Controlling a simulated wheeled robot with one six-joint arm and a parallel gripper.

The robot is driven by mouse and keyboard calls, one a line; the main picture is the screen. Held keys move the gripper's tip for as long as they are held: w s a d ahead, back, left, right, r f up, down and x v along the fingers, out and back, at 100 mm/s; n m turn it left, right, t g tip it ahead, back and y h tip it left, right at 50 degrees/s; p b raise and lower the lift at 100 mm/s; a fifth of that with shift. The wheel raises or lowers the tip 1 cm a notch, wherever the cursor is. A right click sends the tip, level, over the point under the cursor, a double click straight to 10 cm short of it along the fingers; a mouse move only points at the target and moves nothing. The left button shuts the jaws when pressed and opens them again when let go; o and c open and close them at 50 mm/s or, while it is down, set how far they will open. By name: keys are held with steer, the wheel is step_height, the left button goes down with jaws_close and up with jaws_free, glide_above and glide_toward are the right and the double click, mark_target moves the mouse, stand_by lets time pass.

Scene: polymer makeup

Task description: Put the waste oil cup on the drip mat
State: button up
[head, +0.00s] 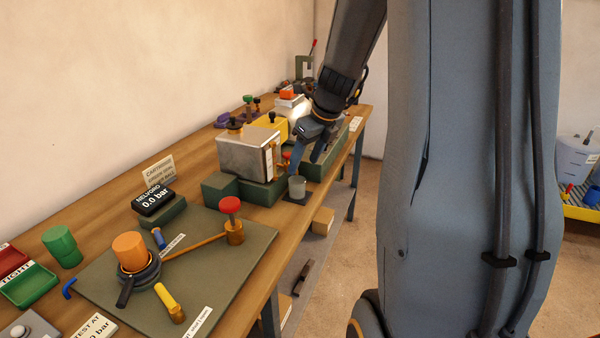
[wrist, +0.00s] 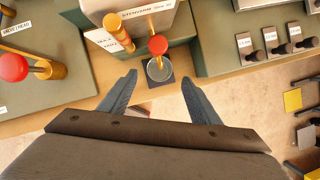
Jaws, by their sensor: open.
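The waste oil cup (head: 297,187) is a small grey cup, upright at the front edge of the bench. It stands on a dark square drip mat (head: 293,200), with the mat's edges showing around its base. In the wrist view the cup (wrist: 159,70) sits on the mat (wrist: 170,81), partly under a red-knobbed brass tap (wrist: 158,45). My gripper (head: 306,165) is open and empty, just above and beside the cup. In the wrist view its two fingers point towards the cup, which lies between and beyond their tips, apart from both.
A metal tank (head: 244,158) on a green base stands left of the cup. A green board (head: 255,238) with a red-knobbed valve (head: 230,205) and an orange cup (head: 130,250) lies nearer. A yellow machine (head: 272,127) stands behind. The floor in front of the bench is open.

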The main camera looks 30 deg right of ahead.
steer(key=s+a+f+n+g, duration=0.1)
steer(key=s+a+n, duration=0.3)
steer(key=n, duration=0.3)
steer(key=s+a+f+n+g, duration=0.1)
steer(key=s+a+f+n, duration=0.1)
steer(key=s+a+n, duration=0.2)
steer(key=s+a+f+n+g, duration=0.1)
steer(key=s+a+n, duration=0.3)
steer(key=n, duration=0.7)
steer(key=shift+s+a+f+h, duration=0.1)
steer(key=shift+s+a+h, duration=0.1)
steer(key=shift+a, duration=0.4)
steer(key=shift+s+a+f+h, duration=0.1)
steer(key=shift+s+a, duration=0.1)
steer(key=shift+a, duration=0.4)
steer(key=s+a+n, duration=0.1)
steer(key=s+n, duration=0.1)
steer(key=n, duration=0.1)
steer(key=s+a+f+n, duration=0.1)
steer(key=s+n, duration=0.1)
steer(key=n, duration=0.1)
steer(key=s+a+f+n, duration=0.1)
steer(key=s+n, duration=0.1)
steer(key=n, duration=0.2)
steer(key=shift+a+f+g+h, duration=0.2)
steer(key=shift+a+g+h, duration=0.1)
steer(key=shift+s+a+f+n, duration=0.1)
steer(key=shift+s+n, duration=0.25)
steer(key=shift+n, duration=0.25)
